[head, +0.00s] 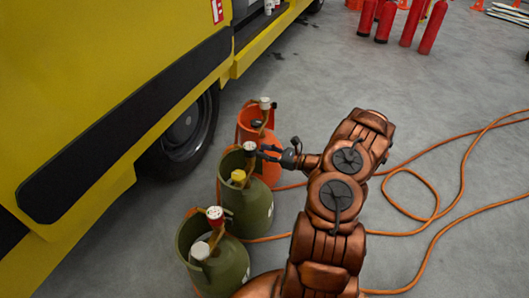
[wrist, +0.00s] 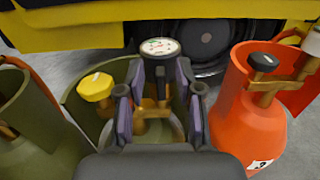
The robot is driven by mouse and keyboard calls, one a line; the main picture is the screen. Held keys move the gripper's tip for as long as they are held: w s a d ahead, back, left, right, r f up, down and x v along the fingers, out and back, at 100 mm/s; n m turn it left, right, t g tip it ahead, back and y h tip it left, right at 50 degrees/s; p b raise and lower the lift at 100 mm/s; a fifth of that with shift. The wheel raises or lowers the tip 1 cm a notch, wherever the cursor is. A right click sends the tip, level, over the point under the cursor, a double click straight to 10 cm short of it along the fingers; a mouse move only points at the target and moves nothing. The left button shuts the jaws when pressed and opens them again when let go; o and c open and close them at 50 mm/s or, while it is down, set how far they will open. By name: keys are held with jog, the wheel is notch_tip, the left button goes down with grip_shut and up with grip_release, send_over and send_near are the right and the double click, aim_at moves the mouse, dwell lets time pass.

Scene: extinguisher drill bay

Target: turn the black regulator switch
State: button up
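My gripper (wrist: 158,100) is open, with dark purple-grey fingers apart. In the wrist view a small black switch (wrist: 161,84) stands upright between the fingers, below a round white-faced gauge (wrist: 160,47). Both sit on brass fittings over the middle green cylinder (wrist: 75,100), which has a yellow knob (wrist: 95,87). I cannot tell whether a finger touches the switch. In the head view my gripper (head: 271,152) reaches in from the right at the top of this green cylinder (head: 250,208). Its gauge (head: 249,147) shows there, but the switch is not clear.
An orange cylinder (wrist: 248,128) with a black knob (wrist: 263,62) stands close on the right in the wrist view. Another green cylinder (head: 228,268) stands nearer in the head view. A yellow vehicle (head: 90,80) is on the left. Orange hoses (head: 425,180) lie across the floor.

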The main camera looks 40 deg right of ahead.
grip_shut()
